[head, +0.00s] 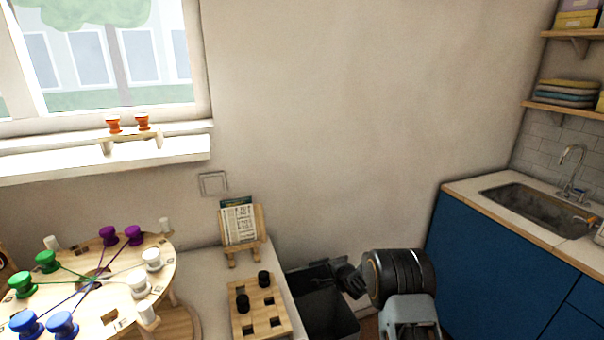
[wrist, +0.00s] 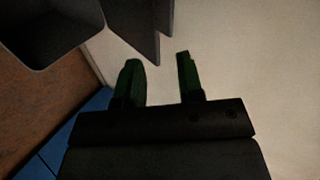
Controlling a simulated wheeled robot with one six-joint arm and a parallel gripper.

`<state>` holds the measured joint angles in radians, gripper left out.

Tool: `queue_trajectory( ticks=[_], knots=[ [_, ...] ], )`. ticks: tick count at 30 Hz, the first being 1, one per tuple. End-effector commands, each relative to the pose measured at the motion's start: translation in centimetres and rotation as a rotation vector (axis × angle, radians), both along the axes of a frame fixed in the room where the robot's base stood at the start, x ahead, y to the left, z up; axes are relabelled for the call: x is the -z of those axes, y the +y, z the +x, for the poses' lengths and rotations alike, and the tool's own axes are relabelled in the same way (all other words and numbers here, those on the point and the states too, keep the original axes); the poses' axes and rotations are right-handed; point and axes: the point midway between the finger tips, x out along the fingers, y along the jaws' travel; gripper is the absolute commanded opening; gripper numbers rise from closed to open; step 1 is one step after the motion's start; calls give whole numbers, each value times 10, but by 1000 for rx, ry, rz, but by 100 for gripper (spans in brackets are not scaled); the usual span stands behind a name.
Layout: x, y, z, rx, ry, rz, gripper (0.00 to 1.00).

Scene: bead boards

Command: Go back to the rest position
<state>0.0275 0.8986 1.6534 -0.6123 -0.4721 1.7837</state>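My gripper (head: 342,276) is at the end of my dark arm, at the lower middle of the head view, beside the dark bin's opening. In the wrist view my gripper (wrist: 158,62) shows two green fingers standing apart with a clear gap. Nothing is held between them. The fingers look small and dark in the head view.
A dark bin (head: 334,322) stands between the table and the blue cabinet (head: 490,280). The table holds a round board (head: 92,272) with coloured spools, a wooden block (head: 262,317) with black pegs, and a card stand (head: 244,240).

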Motion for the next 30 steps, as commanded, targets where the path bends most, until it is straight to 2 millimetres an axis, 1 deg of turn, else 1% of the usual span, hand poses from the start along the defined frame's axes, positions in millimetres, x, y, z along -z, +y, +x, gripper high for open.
queue_trajectory(
  ticks=[2,4,6,8,9,11,12,14,15,17,18,24,27,30],
  knots=[
    [17,-9,-11,-35,56,-136,35],
    [40,-20,-33,-83,152,-282,35],
    [45,-31,-57,-149,248,-427,35],
    [37,-39,-79,-217,327,-539,35],
    [28,-44,-94,-268,379,-605,35],
    [8,-50,-119,-352,453,-690,35],
    [-6,-52,-137,-411,501,-737,35],
    [-28,-55,-162,-497,558,-788,35],
    [-42,-55,-178,-552,590,-812,35],
    [-64,-55,-203,-633,629,-838,35],
    [-78,-54,-218,-683,649,-849,35],
    [-141,-45,-294,-890,685,-864,35],
    [-168,-39,-327,-955,672,-858,35],
    [-191,-34,-353,-981,642,-853,35]
  ],
)
